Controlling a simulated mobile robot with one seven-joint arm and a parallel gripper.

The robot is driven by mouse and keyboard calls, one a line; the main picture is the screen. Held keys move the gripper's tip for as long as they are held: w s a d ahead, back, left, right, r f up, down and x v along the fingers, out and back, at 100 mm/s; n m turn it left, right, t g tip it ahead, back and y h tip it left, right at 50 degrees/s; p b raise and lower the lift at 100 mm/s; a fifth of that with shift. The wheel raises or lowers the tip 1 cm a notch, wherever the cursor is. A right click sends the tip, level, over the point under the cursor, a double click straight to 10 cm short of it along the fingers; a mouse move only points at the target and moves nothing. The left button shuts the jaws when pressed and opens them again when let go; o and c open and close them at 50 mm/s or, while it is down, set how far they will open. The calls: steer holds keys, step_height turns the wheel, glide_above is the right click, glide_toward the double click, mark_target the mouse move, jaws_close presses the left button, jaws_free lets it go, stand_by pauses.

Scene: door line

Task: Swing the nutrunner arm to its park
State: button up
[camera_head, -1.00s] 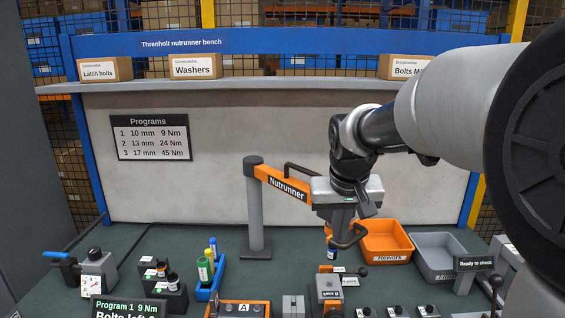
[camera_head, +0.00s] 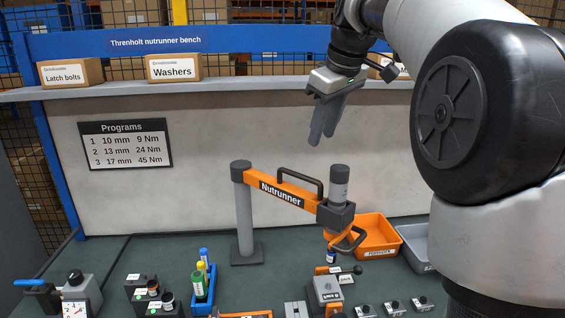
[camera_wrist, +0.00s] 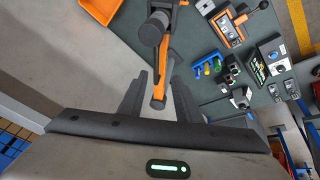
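The orange nutrunner arm (camera_head: 281,192) reaches right from a grey post (camera_head: 244,215) on the bench. Its head (camera_head: 338,200) has a grey cylinder on top, an orange handle and a blue-ringed tip low over the bench. My gripper (camera_head: 319,138) is above and behind the head, clear of it, fingers pointing down. In the wrist view the fingers stand apart with nothing held between them, and the nutrunner arm (camera_wrist: 166,68) shows beyond the gap. A small label (camera_head: 345,280) near the tip is too small to read surely, so I cannot tell where the park is.
An orange bin (camera_head: 375,236) and a grey bin (camera_head: 415,247) stand right of the head. A blue rack (camera_head: 203,288) of bottles, dark socket blocks (camera_head: 150,294) and a grey fixture (camera_head: 325,292) line the front. A shelf (camera_head: 240,88) with boxes runs behind.

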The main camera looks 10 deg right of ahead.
mark_target(305, 177)
steer(key=shift+n, duration=0.6)
steer(key=x, duration=0.5)
steer(key=w+b+x, duration=0.1)
steer(key=x, duration=0.4)
steer(key=w+r+b+x, duration=0.1)
steer(key=x, duration=0.4)
steer(key=shift+a+f, duration=0.25)
jaws_close()
